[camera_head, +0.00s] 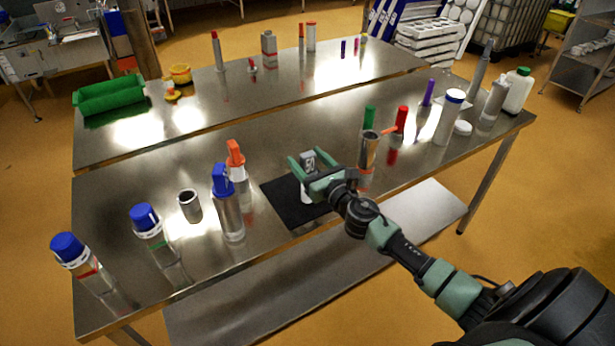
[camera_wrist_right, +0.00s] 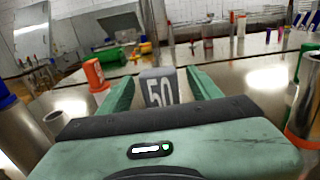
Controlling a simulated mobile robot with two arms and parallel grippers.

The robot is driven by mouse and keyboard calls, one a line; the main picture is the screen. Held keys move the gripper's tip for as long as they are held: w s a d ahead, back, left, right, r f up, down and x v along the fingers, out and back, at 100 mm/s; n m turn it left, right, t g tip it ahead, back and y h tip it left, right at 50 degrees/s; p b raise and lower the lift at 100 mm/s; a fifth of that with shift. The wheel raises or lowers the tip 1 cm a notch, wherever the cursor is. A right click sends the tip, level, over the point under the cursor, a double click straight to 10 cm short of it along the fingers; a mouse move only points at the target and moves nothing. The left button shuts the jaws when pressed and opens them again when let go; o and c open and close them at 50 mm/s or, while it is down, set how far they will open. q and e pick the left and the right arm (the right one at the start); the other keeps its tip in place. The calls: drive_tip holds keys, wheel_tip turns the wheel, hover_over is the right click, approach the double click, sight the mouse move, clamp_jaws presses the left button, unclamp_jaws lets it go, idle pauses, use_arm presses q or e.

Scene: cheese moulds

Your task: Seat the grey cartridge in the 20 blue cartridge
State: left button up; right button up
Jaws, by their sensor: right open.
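A grey-topped piece marked 50 (camera_head: 308,159) stands upright on a black mat (camera_head: 276,198), its lower part pale. My right gripper (camera_head: 314,166) is open around its grey top, one finger on each side. In the right wrist view the grey top (camera_wrist_right: 158,88) sits between the fingers; contact cannot be told. A metal cylinder with a tall blue top (camera_head: 222,180) stands left of the mat. Two blue-capped cylinders (camera_head: 145,217) (camera_head: 67,247) stand farther left. No 20 can be read on any of them. My left gripper is not in view.
An orange-topped piece (camera_head: 235,153) and an open metal tube (camera_head: 190,206) stand left of the mat. An open metal cylinder (camera_head: 369,152), a green piece (camera_head: 370,117) and a red piece (camera_head: 402,119) stand right. Bare steel tabletop (camera_head: 285,148) lies behind the mat.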

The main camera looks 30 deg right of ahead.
drive_tip(key=shift+c, duration=0.3)
drive_tip(key=shift+s, duration=0.1)
clamp_jaws()
drive_tip(key=shift+r, duration=0.15)
